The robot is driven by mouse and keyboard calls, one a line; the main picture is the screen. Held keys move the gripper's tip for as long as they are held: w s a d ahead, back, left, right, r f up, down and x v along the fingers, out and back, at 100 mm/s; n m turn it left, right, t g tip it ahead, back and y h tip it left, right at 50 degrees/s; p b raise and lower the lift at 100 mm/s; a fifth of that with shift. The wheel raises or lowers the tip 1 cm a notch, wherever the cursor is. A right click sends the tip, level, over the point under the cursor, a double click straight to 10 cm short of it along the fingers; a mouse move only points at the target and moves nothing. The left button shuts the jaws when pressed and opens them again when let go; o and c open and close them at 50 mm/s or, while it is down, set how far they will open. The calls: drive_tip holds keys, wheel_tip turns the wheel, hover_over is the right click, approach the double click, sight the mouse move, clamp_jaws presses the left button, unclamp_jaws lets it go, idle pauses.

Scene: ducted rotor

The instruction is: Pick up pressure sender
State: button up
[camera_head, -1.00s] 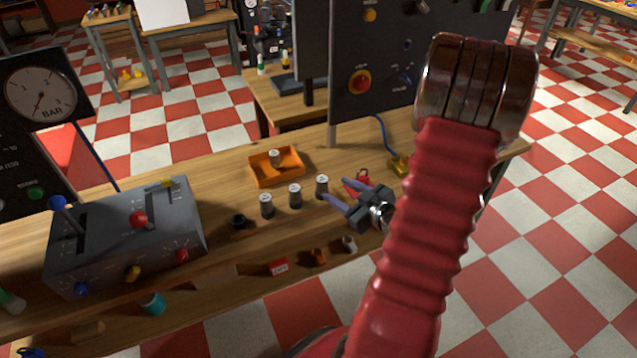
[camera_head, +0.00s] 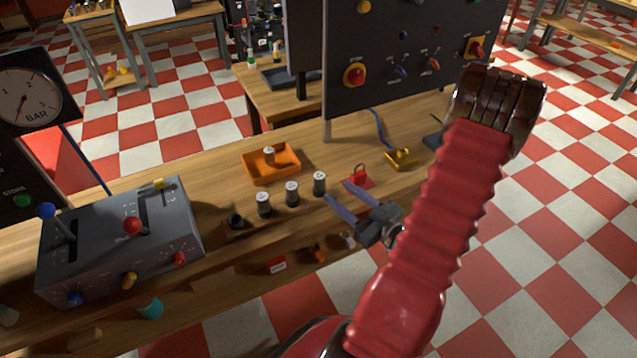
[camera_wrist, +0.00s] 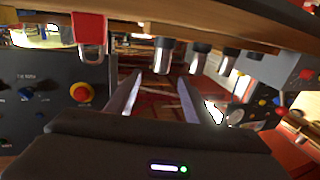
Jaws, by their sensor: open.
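Three small metal cylinders with pale tops, which look like pressure senders, stand in a row on the wooden bench: right (camera_head: 319,184), middle (camera_head: 292,193) and left (camera_head: 264,205). A similar one (camera_head: 269,155) stands in the orange tray (camera_head: 256,177). I cannot tell which one is meant. My gripper (camera_head: 337,193) is open and empty, low over the bench, its fingers pointing at the right cylinder from its right. In the wrist view the nearest cylinder (camera_wrist: 163,56) shows ahead between the fingertips (camera_wrist: 161,82), apart from them. Its neighbour (camera_wrist: 199,58) is right of it.
A red padlock-like piece (camera_head: 360,177) lies close behind my fingers. A yellow piece with a blue cable (camera_head: 402,159) is farther right. A black ring (camera_head: 236,220) lies left of the row. A grey lever box (camera_head: 120,240) and a dark panel (camera_head: 410,60) border the bench.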

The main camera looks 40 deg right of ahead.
sight(324, 181)
drive_tip(key=shift+w+d, duration=0.1)
drive_tip(key=shift+w, duration=3.95)
drive_tip(key=shift+w, duration=0.1)
drive_tip(key=shift+w+f, duration=0.2)
drive_tip(key=shift+w, duration=2.3)
drive_tip(key=shift+c, duration=0.4)
drive_tip(key=c, duration=1.1)
